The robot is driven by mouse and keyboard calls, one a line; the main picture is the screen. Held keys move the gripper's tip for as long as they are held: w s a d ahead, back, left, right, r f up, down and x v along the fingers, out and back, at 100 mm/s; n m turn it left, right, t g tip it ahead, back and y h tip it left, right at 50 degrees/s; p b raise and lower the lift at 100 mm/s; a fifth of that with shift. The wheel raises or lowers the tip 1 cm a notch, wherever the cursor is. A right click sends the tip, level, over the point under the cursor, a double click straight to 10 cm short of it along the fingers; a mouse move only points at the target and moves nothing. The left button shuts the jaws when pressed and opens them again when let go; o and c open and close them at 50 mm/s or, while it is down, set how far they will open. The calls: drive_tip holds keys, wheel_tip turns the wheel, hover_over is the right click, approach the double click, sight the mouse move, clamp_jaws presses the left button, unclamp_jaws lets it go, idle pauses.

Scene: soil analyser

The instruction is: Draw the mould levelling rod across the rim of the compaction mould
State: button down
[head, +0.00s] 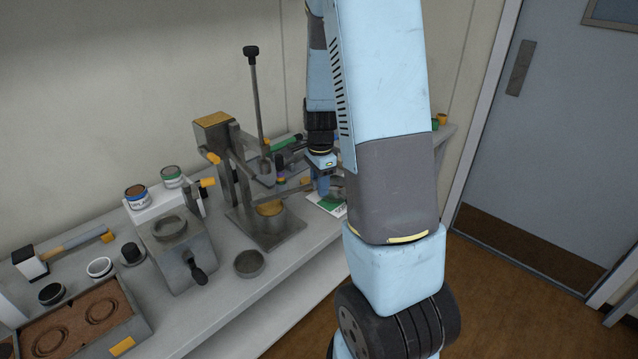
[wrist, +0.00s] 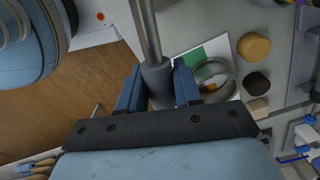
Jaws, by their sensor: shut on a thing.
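The mould levelling rod (wrist: 146,30) is a grey metal bar with a thicker collar, running up out of my gripper (wrist: 157,78) in the wrist view. My gripper's two blue fingers are shut on the thick part. In the head view my gripper (head: 323,182) is low over the bench, right of the press, partly hidden by my arm. An open metal ring (wrist: 232,74), which looks like the compaction mould, stands beside the right finger, over a green and white card. The rod lies left of the ring in the wrist view, apart from its rim.
A yellow disc (wrist: 253,46) and a black disc (wrist: 257,82) lie beyond the ring. A shallow dish (head: 249,263) sits near the bench's front edge.

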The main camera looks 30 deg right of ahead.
wheel_tip(320, 180, down, 5)
drive_tip(key=shift+r, duration=0.1)
idle(0.5)
idle(0.3)
drive_tip(key=shift+w+f, duration=0.1)
drive_tip(key=shift+f, duration=0.3)
drive_tip(key=shift+w+a, duration=0.4)
drive_tip(key=shift+w, duration=0.45)
drive_tip(key=shift+w+a, duration=0.25)
drive_tip(key=shift+w, duration=0.65)
